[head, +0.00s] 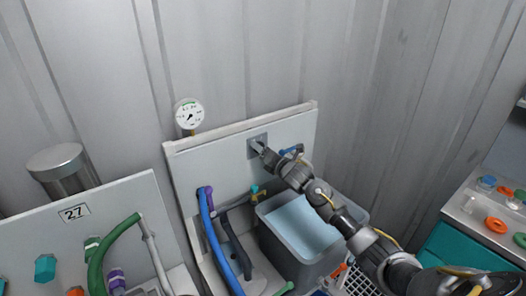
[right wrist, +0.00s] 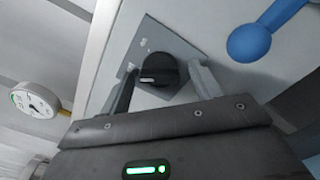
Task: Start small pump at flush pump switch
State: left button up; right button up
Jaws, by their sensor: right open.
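The flush pump switch is a round black rotary knob (right wrist: 158,72) on a square grey plate (right wrist: 146,32) in the right wrist view. In the head view its plate (head: 252,152) sits high on the white panel (head: 222,160), and my gripper partly covers it. My right gripper (head: 260,147) reaches the plate from the lower right. In the right wrist view my right gripper (right wrist: 163,78) is open, with one finger on either side of the knob. I cannot tell whether the fingers touch it. My left gripper is not in view.
A blue lever handle (right wrist: 252,40) is right of the plate. A round gauge (head: 189,114) stands at the panel's upper left. A grey tub of water (head: 285,240) is below my right arm. Blue (head: 212,228) and green hoses (head: 98,262) are at left. Coloured fittings lie on the right bench (head: 466,206).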

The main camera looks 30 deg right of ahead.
jog(key=c, duration=0.9)
jog(key=shift+m, duration=0.3)
jog(key=m+p, duration=0.2)
jog(key=m, duration=0.9)
jog(key=shift+f, duration=0.1)
jog(key=shift+a+m, duration=0.1)
jog(key=shift+m, duration=0.2)
jog(key=o, duration=0.9)
